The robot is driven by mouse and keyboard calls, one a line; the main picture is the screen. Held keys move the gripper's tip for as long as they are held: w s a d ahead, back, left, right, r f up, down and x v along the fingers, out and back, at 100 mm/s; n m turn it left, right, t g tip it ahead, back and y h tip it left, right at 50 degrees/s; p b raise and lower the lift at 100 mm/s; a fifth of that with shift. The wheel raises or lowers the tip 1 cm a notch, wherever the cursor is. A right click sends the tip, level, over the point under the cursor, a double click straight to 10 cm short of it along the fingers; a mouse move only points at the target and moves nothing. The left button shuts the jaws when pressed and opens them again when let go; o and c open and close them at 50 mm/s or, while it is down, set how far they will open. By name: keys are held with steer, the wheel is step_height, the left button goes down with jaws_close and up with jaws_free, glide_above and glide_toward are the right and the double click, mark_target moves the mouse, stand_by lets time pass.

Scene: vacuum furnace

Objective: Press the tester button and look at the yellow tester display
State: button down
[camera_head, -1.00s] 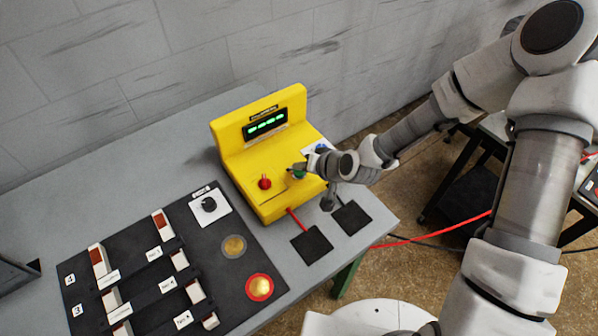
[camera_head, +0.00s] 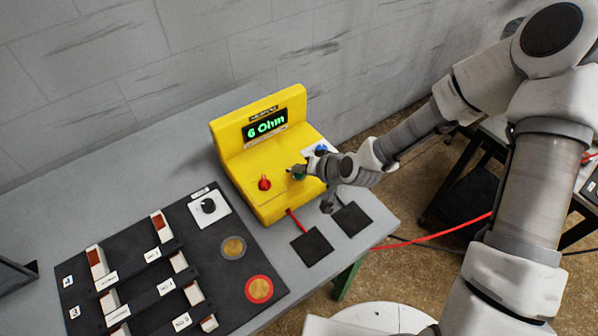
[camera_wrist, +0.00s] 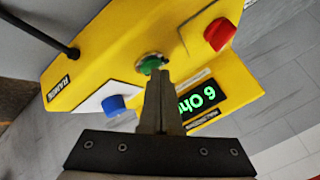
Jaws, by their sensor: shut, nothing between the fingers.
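The yellow tester (camera_head: 240,160) stands on the grey table. Its display (camera_head: 265,126) reads "6 Ohm" in green; part of the same reading shows in the wrist view (camera_wrist: 202,98). The green button (camera_wrist: 151,64) is on the tester's sloped face. My gripper (camera_head: 296,169) is shut and empty, with its fingertips at the green button. In the wrist view the shut fingers (camera_wrist: 158,78) overlap the button's edge; whether they touch it I cannot tell for certain. A red knob (camera_head: 264,183) sits left of the button, and a blue knob (camera_wrist: 113,104) sits on a white plate.
A dark panel (camera_head: 140,318) with switches, a dial (camera_head: 208,206) and two round contacts (camera_head: 233,247) lies at the left front. Two black pads (camera_head: 312,246) lie before the tester. A red cable (camera_head: 430,236) runs right. A grey wall stands behind.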

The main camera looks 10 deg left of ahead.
mark_target(301, 176)
stand_by(0.4)
steer(key=shift+r+p, duration=0.5)
steer(key=shift+r, duration=0.25)
step_height(301, 176, up, 5)
steer(key=p, duration=0.3)
steer(key=shift+p, duration=0.35)
stand_by(0.5)
